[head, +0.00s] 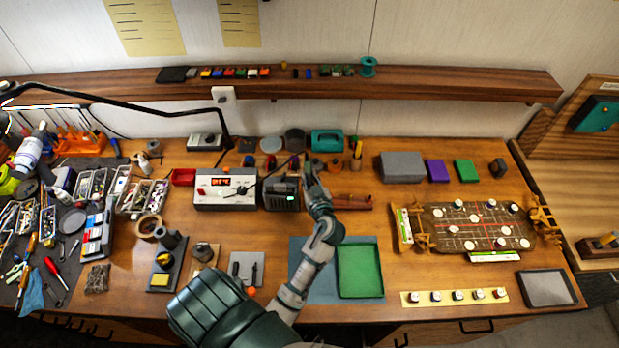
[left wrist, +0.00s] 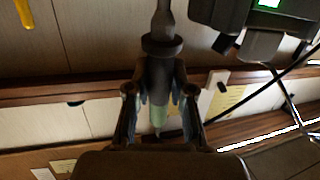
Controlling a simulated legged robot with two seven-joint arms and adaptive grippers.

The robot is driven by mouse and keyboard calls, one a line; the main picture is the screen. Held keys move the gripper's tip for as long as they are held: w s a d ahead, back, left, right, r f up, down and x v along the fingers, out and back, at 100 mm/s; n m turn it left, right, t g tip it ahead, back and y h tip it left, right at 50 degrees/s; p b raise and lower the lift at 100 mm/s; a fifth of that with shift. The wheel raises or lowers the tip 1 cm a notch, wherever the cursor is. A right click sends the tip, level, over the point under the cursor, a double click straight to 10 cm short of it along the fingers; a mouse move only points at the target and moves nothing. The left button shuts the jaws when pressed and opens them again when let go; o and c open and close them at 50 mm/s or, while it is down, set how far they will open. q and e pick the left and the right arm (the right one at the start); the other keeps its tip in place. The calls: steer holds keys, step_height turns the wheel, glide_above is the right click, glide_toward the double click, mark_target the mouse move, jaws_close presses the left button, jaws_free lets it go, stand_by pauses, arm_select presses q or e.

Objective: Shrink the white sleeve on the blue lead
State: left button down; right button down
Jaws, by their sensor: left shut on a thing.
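My left gripper (head: 309,176) reaches over the back middle of the bench, near the dark station with a green display (head: 281,194). In the left wrist view its fingers (left wrist: 160,98) are shut around a dark handled tool (left wrist: 161,68). The tool has a wide collar, a narrow metal end and a pale green part between the fingers. The brown car chassis (head: 462,217) sits in wooden holders at the right, with red wiring and several round white-topped parts on it. The white sleeve and blue lead are too small to tell apart. My right gripper is not in view.
A white station with a red display (head: 226,204) stands left of the dark one. A green tray (head: 341,272) lies on a blue-grey mat (head: 310,241). A strip with several round parts (head: 410,299) lies before the chassis. Tools and bins crowd the left.

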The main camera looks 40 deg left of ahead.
mark_target(308, 166)
arm_select(q)
steer(key=shift+s+d+r+p, duration=0.2)
steer(key=shift+r+p, duration=0.75)
steer(key=shift+r, duration=0.6)
steer(key=shift+s+d+r+p, duration=0.15)
steer(key=shift+r+p, duration=0.75)
steer(key=shift+r, duration=0.65)
steer(key=shift+a, duration=0.1)
steer(key=shift+f, duration=0.1)
